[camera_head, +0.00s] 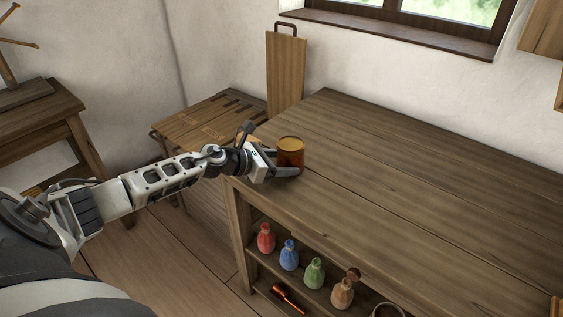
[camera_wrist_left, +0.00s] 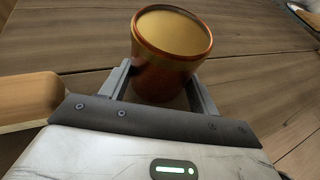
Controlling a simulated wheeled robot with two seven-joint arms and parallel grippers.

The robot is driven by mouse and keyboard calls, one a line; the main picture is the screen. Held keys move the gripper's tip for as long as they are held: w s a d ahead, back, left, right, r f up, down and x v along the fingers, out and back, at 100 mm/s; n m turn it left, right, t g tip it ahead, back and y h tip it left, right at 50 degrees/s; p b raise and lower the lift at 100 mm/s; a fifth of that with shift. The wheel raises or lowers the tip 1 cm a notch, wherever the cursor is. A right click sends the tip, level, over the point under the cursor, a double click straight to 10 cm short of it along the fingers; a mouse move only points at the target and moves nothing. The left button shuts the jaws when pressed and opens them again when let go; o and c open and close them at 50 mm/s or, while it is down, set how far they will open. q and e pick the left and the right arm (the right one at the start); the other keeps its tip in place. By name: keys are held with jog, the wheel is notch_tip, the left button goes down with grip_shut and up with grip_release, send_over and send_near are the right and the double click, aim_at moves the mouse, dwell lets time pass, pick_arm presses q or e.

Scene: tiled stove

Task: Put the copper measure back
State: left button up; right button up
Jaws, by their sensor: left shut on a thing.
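The copper measure (camera_head: 291,154) is a small shiny orange-brown cup with a golden inside, upright at the near left corner of the wooden table (camera_head: 390,165). My left gripper (camera_head: 283,168) reaches in from the left and is shut on it. In the left wrist view the copper measure (camera_wrist_left: 168,62) stands between the two fingers of my left gripper (camera_wrist_left: 162,88), one on each side. I cannot tell whether its base touches the tabletop. My right gripper does not show.
Several coloured bottles, such as the red one (camera_head: 266,238), stand on the shelf under the tabletop, with an orange-handled tool (camera_head: 288,298) below. A tall board (camera_head: 286,75) stands behind the table's left end, near a slatted stool (camera_head: 205,118). The tabletop is otherwise mostly clear.

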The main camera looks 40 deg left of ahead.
pick_arm(q)
jog(key=shift+f, duration=0.15)
jog(key=o, duration=0.7)
jog(key=shift+f, duration=0.1)
jog(key=o, duration=0.4)
jog(key=shift+o, duration=0.2)
jog(key=shift+r, duration=0.3)
jog(key=shift+s+a, duration=0.15)
jog(key=shift+s, duration=0.1)
jog(key=v, duration=0.9)
jog(key=shift+s+r, duration=0.15)
jog(key=shift+s, duration=0.05)
jog(key=shift+v, duration=1.05)
